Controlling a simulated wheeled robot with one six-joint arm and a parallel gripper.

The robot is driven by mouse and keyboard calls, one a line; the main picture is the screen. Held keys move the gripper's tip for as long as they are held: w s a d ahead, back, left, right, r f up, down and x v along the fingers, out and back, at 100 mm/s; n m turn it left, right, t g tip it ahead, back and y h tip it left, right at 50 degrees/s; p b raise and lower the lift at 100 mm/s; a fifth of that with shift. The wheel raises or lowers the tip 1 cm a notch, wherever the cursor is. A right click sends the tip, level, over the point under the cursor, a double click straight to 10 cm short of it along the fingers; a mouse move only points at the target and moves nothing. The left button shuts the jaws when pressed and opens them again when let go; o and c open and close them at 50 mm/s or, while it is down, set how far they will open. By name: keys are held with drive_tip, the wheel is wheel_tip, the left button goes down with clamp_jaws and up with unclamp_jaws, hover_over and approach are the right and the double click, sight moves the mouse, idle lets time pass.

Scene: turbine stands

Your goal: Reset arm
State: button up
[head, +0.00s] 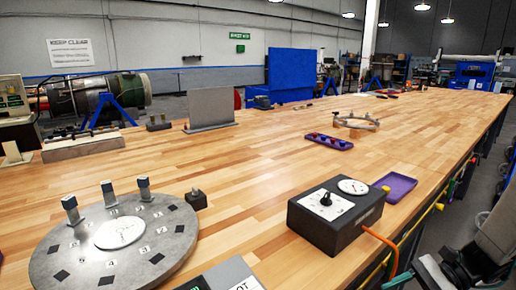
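My gripper (452,270) shows at the lower right corner of the head view, beside the bench's right edge and over the floor. It is dark and partly cut off by the frame, so I cannot tell whether it is open or shut. I see nothing clearly held in it. It is apart from the things on the bench.
A wooden bench (250,170) fills the view. On it are a round metal plate (165,252) with upright pegs, a black dial box (336,212) with an orange cable, purple trays (395,186), and a metal ring (356,122). The bench's middle is mostly clear.

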drive_tip(key=s+a+r+n+t+h, duration=0.1)
drive_tip(key=s+a+r+n+h, duration=0.1)
drive_tip(key=s+r+n+h, duration=0.4)
drive_tip(key=s+a+r+n+t+h, duration=0.1)
drive_tip(key=s+a+r+n+h, duration=0.2)
drive_tip(key=s+r+n+h, duration=0.4)
wheel_tip(320, 180, up, 6)
drive_tip(key=shift+f+n, duration=0.2)
drive_tip(key=shift+n, duration=0.5)
drive_tip(key=shift+s, duration=0.1)
